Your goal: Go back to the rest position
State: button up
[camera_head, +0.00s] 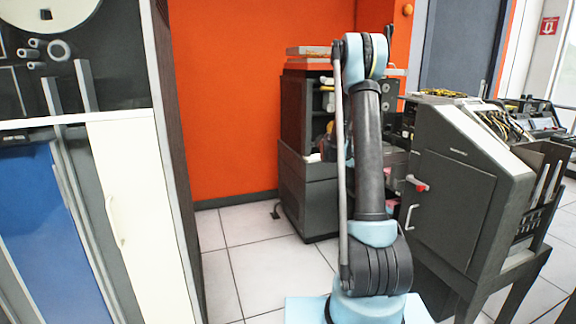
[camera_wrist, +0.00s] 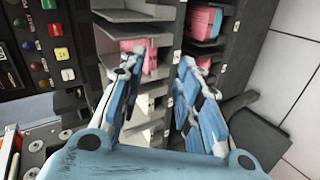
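In the wrist view, my gripper (camera_wrist: 160,66) points at a dark machine with stacked card slots (camera_wrist: 152,16). Its two blue-and-grey fingers stand apart, with a slot column visible in the gap and nothing seen held. Pink cards (camera_wrist: 203,22) lie in an upper slot to the right, and more pink cards (camera_wrist: 140,46) show behind the left fingertip. I cannot tell whether the fingertips touch the machine. In the head view, my arm rises upright in front of the machines, and my gripper is hidden there.
A grey machine (camera_head: 455,190) with a red-tipped handle stands close right of my arm. A dark cabinet (camera_head: 306,180) stands behind it. A tall tape cabinet (camera_head: 130,200) is at left. Tiled floor (camera_head: 245,265) is clear between. Coloured buttons (camera_wrist: 55,30) are at left in the wrist view.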

jog(key=s+a+r+m+g+y, duration=0.1)
jog(key=s+a+r+y, duration=0.25)
jog(key=s, duration=0.95)
jog(key=s+a+r+y, duration=0.2)
jog(key=s+a+r, duration=0.2)
jog(key=s, duration=1)
jog(key=s+a+f+y, duration=0.1)
jog(key=s+a+f, duration=0.2)
jog(key=s, duration=0.5)
jog(key=s+a+f+y, duration=0.2)
jog(key=s+a+f, duration=0.1)
jog(key=s, duration=0.5)
jog(key=s+a+f+y, duration=0.2)
jog(key=s+a+f, duration=0.1)
jog(key=s, duration=0.6)
jog(key=shift+a+m+g, duration=0.4)
jog(key=shift+a, duration=0.5)
